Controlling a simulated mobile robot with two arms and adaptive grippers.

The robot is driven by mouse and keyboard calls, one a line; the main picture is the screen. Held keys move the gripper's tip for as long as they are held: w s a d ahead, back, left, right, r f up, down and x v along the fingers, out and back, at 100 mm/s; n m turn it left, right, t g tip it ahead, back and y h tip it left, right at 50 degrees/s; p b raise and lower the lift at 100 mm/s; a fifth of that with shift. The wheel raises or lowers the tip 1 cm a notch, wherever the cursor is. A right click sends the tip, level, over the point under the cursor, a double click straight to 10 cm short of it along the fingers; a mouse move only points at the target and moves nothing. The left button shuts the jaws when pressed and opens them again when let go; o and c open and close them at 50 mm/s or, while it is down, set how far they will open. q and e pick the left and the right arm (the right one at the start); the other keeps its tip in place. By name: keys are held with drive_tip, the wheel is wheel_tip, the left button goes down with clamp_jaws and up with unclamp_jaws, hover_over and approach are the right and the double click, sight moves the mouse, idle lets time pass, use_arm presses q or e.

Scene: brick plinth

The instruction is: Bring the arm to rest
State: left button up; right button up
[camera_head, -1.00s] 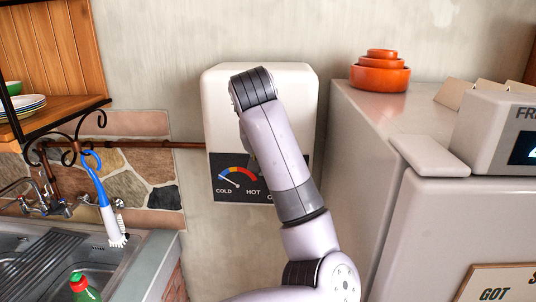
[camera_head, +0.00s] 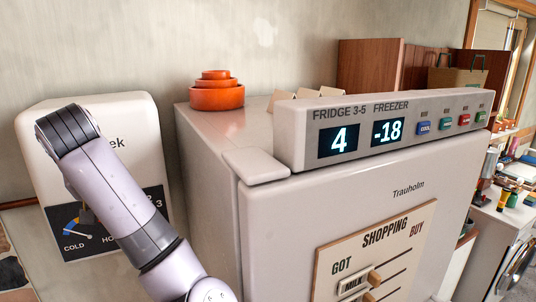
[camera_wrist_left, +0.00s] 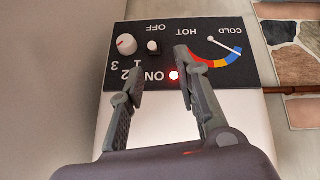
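The white water heater (camera_head: 95,115) hangs on the wall at the left of the head view, partly hidden by my left arm. Its dark panel shows upside down in the left wrist view (camera_wrist_left: 258,72), with a temperature gauge, a white knob (camera_wrist_left: 127,44), a small white switch (camera_wrist_left: 153,46) and a lit red light (camera_wrist_left: 175,75) beside "ON". My left gripper (camera_wrist_left: 160,64) is open and empty in front of the panel. Whether a fingertip touches the panel is not clear. In the head view my arm hides this gripper. My right gripper is not in view.
A grey fridge (camera_head: 300,210) stands close to the right of the heater. Orange stacked bowls (camera_head: 216,92) sit on its top. A display unit (camera_head: 400,125) reads 4 and -18. A shopping board (camera_head: 375,255) is on its front. A washing machine (camera_head: 515,255) is at far right.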

use_arm(q)
drive_tip(key=s+f+m+y, duration=0.1)
drive_tip(key=s+f+m, duration=0.15)
drive_tip(key=f, duration=0.95)
drive_tip(key=s+f+m+y, duration=0.15)
drive_tip(key=s+f, duration=0.25)
drive_tip(key=f, duration=0.7)
drive_tip(key=s+d+f+m+g+h, duration=0.1)
drive_tip(key=s+d+f+m+h, duration=0.2)
drive_tip(key=s+d+f, duration=0.65)
drive_tip(key=s+d+f+m+g+h, duration=0.25)
drive_tip(key=s+d+f, duration=0.35)
drive_tip(key=s, duration=0.6)
wheel_tip(320, 180, down, 36)
drive_tip(key=s+b, duration=0.3)
drive_tip(key=b, duration=0.5)
drive_tip(key=s+a+f+g+b, duration=0.1)
drive_tip(key=s+f+b, duration=0.2)
drive_tip(key=s+f, duration=0.5)
drive_tip(key=s+a+f+b, duration=0.1)
drive_tip(key=s+f+b, duration=0.2)
drive_tip(key=s+f, duration=0.5)
wheel_tip(320, 180, down, 5)
drive_tip(key=shift+a+f+m+g, duration=0.15)
drive_tip(key=shift+a+m+g, duration=0.2)
drive_tip(key=shift+a+m, duration=0.1)
